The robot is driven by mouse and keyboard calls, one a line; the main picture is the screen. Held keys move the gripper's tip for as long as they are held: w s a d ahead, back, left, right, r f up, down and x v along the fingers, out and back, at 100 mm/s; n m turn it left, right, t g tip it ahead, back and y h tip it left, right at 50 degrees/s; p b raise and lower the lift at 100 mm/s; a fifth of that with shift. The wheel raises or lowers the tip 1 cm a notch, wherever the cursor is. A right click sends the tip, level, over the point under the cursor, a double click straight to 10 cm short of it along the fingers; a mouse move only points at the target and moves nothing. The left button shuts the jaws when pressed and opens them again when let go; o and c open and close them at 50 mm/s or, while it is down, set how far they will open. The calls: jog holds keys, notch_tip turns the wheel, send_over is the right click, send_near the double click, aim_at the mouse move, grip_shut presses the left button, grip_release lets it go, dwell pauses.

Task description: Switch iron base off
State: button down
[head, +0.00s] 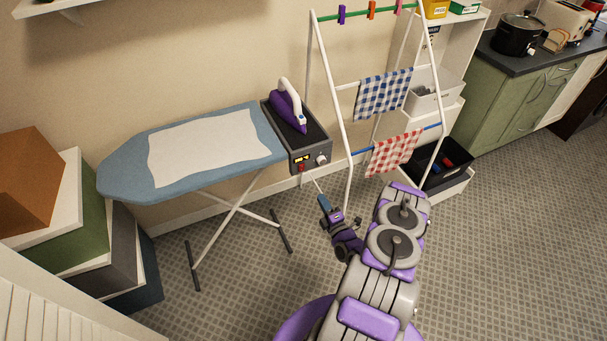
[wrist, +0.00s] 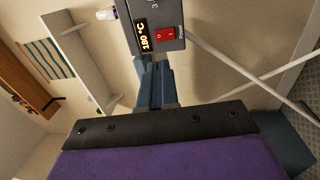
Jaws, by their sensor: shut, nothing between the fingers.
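The iron base (head: 309,157) is a dark grey box at the right end of the ironing board. A purple and white iron (head: 288,108) rests on top of it. In the wrist view the base (wrist: 170,12) shows a lit display (wrist: 145,36) reading 180 °C beside a red rocker switch (wrist: 168,34). The switch also shows small on the front in the head view (head: 301,168). Which side of it is pressed is unclear. My gripper (head: 323,203) is shut and empty, below and in front of the base. In the wrist view its fingertips (wrist: 154,66) point toward the panel, just below the display.
The ironing board (head: 125,174) stands left of the base on crossed legs. A white drying rack (head: 335,85) with checked cloths stands close on the right. Stacked boxes (head: 75,230) fill the left side. The floor between the board and my arm is clear.

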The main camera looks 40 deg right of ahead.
aim_at(303, 167)
jog(key=b+x, duration=0.3)
jog(key=x, duration=1.1)
